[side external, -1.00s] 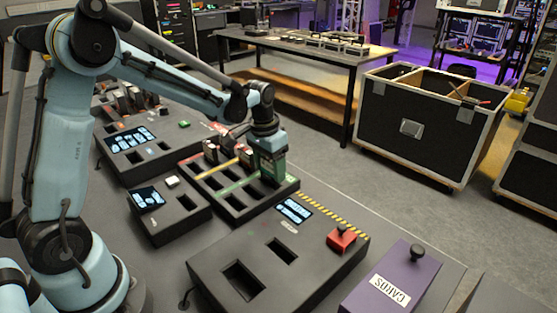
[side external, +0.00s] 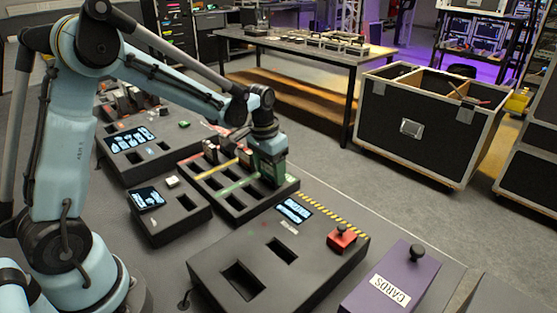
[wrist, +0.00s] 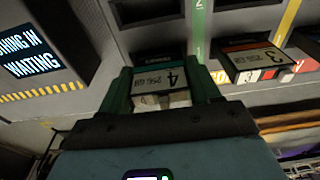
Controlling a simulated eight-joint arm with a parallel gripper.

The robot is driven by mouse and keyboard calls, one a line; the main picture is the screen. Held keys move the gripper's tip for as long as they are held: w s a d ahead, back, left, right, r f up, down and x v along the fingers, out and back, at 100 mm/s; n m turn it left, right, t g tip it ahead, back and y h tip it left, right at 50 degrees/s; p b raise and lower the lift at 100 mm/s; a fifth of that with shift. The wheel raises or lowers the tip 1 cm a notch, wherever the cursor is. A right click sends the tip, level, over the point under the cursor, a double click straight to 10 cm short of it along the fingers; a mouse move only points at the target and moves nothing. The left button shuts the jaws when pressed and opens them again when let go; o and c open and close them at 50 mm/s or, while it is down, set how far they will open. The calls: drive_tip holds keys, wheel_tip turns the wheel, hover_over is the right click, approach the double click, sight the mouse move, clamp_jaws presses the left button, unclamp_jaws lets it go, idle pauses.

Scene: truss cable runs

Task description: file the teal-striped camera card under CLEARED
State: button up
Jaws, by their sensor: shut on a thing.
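In the wrist view my gripper (wrist: 160,96) has its two green fingers closed on the sides of a card (wrist: 160,77) marked "4" and 256 GB. A dim greenish band shows at the card's top edge; its exact colour is hard to tell. In the side view my gripper (side external: 270,176) is over the right end of the striped tray (side external: 228,212), by its green strip (side external: 238,185). The fingers hide the card's lower end there, so I cannot tell if it is in a slot. The strip's lettering is not readable.
Another card (wrist: 255,62) marked "3" stands beside the held one, near the yellow strip (wrist: 287,22). A black console (side external: 235,250) with two openings, a red button block (side external: 342,239) and a purple CARDS box (side external: 375,291) are in front.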

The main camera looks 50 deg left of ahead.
drive_tip(key=shift+f, duration=0.3)
idle(0.4)
drive_tip(key=o, duration=1.2)
drive_tip(key=shift+o, duration=1)
drive_tip(key=shift+r, duration=3.75)
